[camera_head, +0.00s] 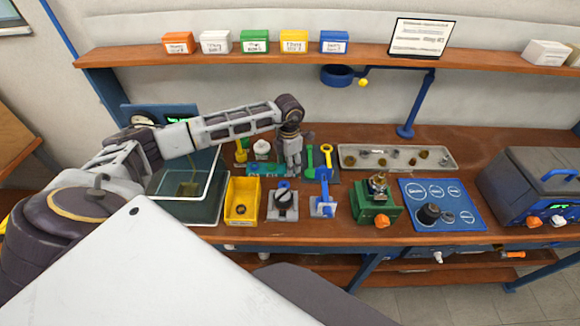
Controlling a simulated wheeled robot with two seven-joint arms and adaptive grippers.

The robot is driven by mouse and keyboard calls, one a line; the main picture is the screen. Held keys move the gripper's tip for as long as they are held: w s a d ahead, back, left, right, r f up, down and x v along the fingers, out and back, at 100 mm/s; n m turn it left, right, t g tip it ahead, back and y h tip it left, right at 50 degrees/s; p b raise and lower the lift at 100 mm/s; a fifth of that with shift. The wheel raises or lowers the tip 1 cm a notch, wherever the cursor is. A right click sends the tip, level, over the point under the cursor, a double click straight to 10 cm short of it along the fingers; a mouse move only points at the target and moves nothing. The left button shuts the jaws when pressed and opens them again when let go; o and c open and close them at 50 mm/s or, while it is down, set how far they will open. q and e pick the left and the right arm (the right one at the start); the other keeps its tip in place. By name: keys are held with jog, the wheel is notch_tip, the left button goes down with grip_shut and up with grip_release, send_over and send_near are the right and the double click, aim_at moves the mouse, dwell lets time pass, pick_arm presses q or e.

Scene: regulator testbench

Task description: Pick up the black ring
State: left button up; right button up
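A small dark ring-like piece (240,209) lies inside the yellow bin (243,192) on the bench; I take it for the black ring, but it is too small to be sure. My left gripper (294,170) points down over the back of the bench, to the right of and behind the yellow bin, apart from the ring. Its fingers look close together, but I cannot tell whether they are open or shut, or whether they hold anything. My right gripper is not in view.
Right of the bin stand a grey block with a black part (284,199), a blue fixture (322,203) and a green regulator stand (376,207). A metal tray (440,165) with small parts lies behind. A blue mat (456,196) and a dark machine (535,185) fill the right.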

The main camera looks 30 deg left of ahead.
pick_arm(q)
jog(key=c, duration=0.8)
notch_tip(320, 180, up, 10)
jog(key=shift+r+b, duration=0.1)
jog(key=shift+b, duration=0.7)
jog(key=shift+r, duration=0.15)
dwell(0.5)
